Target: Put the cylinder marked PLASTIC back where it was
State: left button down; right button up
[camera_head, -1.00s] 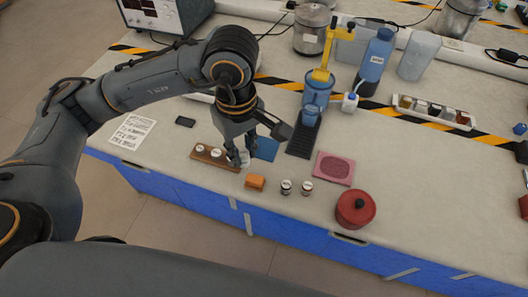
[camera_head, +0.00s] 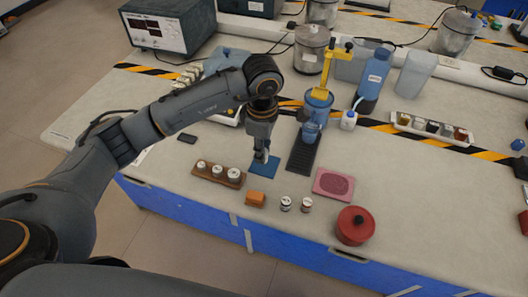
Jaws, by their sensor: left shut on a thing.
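My left gripper (camera_head: 262,158) is over the blue mat (camera_head: 264,170), pointing down. It is shut on a small pale cylinder, which the fingers mostly hide; I cannot tell whether it touches the mat. A brown wooden rack (camera_head: 211,178) to its left holds three white-topped cylinders (camera_head: 217,171) in a row. Two small dark-and-white cylinders stand apart on the bench, one (camera_head: 286,203) beside the other (camera_head: 306,204). Their labels are too small to read, so I cannot tell which is marked PLASTIC. My right gripper is not in view.
An orange block (camera_head: 256,198) lies in front of the mat. The front left bench is fairly clear.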

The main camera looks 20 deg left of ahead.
pick_arm(q)
jog(key=shift+w+a+f, duration=0.1)
jog(key=shift+w+f, duration=0.75)
jog(key=shift+f, duration=0.1)
jog(key=shift+w+f, duration=0.3)
jog(key=shift+f, duration=0.15)
notch_tip(320, 180, down, 3)
jog(key=shift+p, duration=0.85)
jog(key=shift+a+f, duration=0.1)
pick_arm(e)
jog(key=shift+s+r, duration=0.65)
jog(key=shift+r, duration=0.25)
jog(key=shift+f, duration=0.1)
pick_arm(q)
jog(key=shift+f+b, duration=0.15)
jog(key=shift+b, duration=0.15)
jog(key=c, duration=1.1)
grip_release()
jog(key=shift+c, duration=0.2)
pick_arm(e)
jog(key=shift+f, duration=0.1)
